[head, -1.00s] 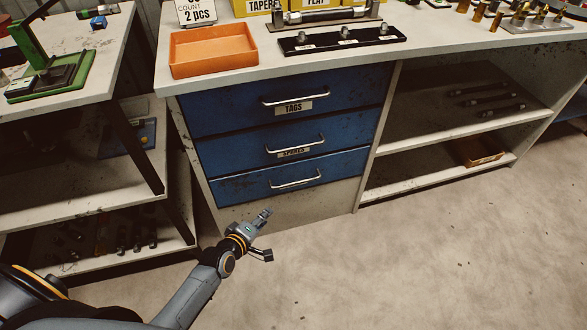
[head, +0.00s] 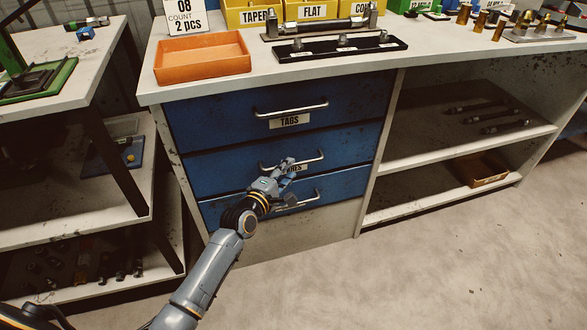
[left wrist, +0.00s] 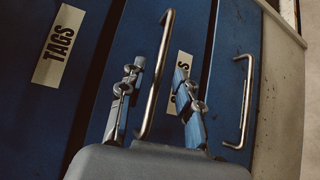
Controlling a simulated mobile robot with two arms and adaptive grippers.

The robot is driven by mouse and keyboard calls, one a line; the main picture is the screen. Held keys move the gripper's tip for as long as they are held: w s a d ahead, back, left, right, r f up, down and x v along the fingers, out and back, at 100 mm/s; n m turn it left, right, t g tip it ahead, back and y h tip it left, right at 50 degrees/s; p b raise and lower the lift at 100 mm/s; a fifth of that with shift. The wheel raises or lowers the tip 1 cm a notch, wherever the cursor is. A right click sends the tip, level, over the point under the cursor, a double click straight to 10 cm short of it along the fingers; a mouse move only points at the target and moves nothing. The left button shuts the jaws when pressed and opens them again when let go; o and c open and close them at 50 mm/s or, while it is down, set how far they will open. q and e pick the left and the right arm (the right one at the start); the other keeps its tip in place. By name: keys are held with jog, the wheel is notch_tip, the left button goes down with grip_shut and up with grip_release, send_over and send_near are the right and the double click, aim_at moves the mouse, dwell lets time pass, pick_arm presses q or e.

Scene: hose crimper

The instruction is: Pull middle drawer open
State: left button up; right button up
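The middle drawer (head: 222,174) is a blue front in the stack under the workbench and looks flush with its neighbours. Its metal bar handle (head: 315,157) also shows in the left wrist view (left wrist: 156,75). My left gripper (head: 284,168) is in front of this drawer and hides part of the handle and label. In the left wrist view the two fingers of my left gripper (left wrist: 156,95) are spread apart, with the middle handle between them. A gap shows on both sides of the bar; I cannot tell the depth exactly. My right gripper is not in view.
The TAGS drawer (head: 215,120) is above, and the bottom drawer's handle (left wrist: 245,100) is close beside one finger. An orange tray (head: 202,58) stands on the bench top. Open shelves (head: 455,140) are at right. The floor (head: 430,260) in front is clear.

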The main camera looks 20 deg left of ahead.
aim_at(294, 165)
pick_arm(q)
jog(key=shift+b+x, duration=0.35)
jog(key=shift+x, duration=1.55)
grip_shut()
